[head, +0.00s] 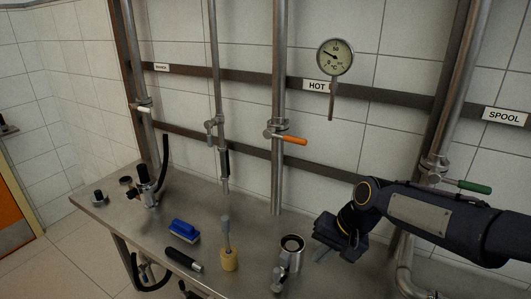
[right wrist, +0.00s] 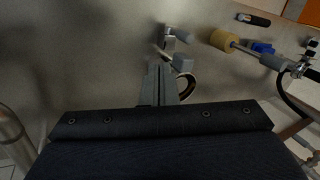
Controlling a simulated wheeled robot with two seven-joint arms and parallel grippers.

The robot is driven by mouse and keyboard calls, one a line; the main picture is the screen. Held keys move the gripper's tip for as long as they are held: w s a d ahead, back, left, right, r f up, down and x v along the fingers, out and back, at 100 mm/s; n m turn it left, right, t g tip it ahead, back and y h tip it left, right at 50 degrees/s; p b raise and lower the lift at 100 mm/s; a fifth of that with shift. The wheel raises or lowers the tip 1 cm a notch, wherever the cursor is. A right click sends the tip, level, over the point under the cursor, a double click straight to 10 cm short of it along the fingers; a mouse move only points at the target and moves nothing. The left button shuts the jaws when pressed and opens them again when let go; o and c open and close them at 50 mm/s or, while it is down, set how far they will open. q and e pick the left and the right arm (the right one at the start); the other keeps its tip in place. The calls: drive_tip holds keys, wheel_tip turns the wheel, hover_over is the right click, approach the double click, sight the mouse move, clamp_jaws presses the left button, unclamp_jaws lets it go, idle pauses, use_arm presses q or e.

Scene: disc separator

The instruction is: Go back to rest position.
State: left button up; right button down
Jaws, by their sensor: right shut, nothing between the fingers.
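My right arm reaches in from the right in the head view. Its dark gripper (head: 319,256) hangs over the steel table (head: 110,215), just right of a round metal cup-like fitting (head: 292,243). In the right wrist view the two grey fingers of the right gripper (right wrist: 158,80) are together, with nothing held. They partly cover a dark ring-shaped opening close behind them. The fingertips look apart from the fitting in the head view, but their height above the table is hard to tell. My left gripper is in neither view.
On the table are a blue brush (head: 185,231), a yellow round brush (head: 229,261), a black-handled tool (head: 183,260) and a black hose fitting (head: 150,187). Vertical pipes with an orange-handled valve (head: 290,140) and a green-handled valve (head: 474,187) stand behind. A gauge (head: 334,57) is above.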

drive_tip(key=s+d+n+t, duration=0.1)
drive_tip(key=s+d, duration=0.1)
drive_tip(key=s, duration=0.9)
drive_tip(key=s+d+n+t, duration=0.1)
drive_tip(key=s+d+t, duration=0.1)
drive_tip(key=s, duration=0.9)
drive_tip(key=shift+s+t+h, duration=0.2)
drive_tip(key=shift+t+h, duration=0.1)
drive_tip(key=c, duration=2.1)
unclamp_jaws()
drive_tip(key=shift+d+r, duration=0.1)
